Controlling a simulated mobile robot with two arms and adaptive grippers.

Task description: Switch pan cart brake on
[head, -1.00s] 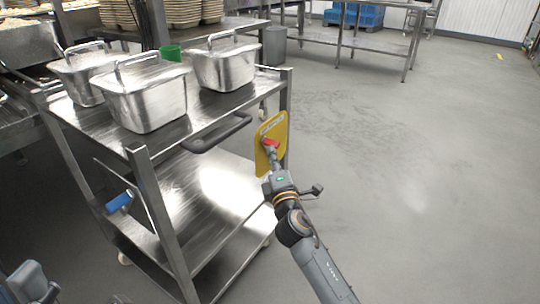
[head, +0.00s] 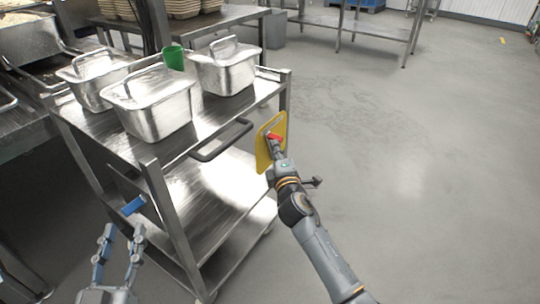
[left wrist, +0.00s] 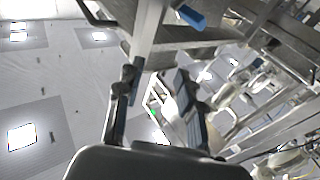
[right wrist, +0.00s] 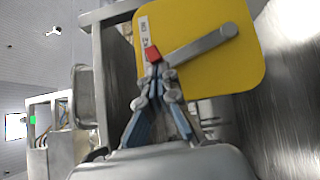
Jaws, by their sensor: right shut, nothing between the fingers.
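The steel pan cart (head: 210,140) stands at the left. A yellow plate (head: 265,150) with a grey lever is on its right side; the plate and the lever (right wrist: 200,46) show clearly in the right wrist view. The lever's red tip (right wrist: 152,54) is at its left end. My right gripper (right wrist: 157,78) is shut and empty, its fingertips at or just below the red tip; contact is unclear. It also shows in the head view (head: 277,146). My left gripper (head: 122,231) is open and empty, below a blue handle (head: 133,205) at the cart's left end.
Open floor (head: 420,170) lies to the right.

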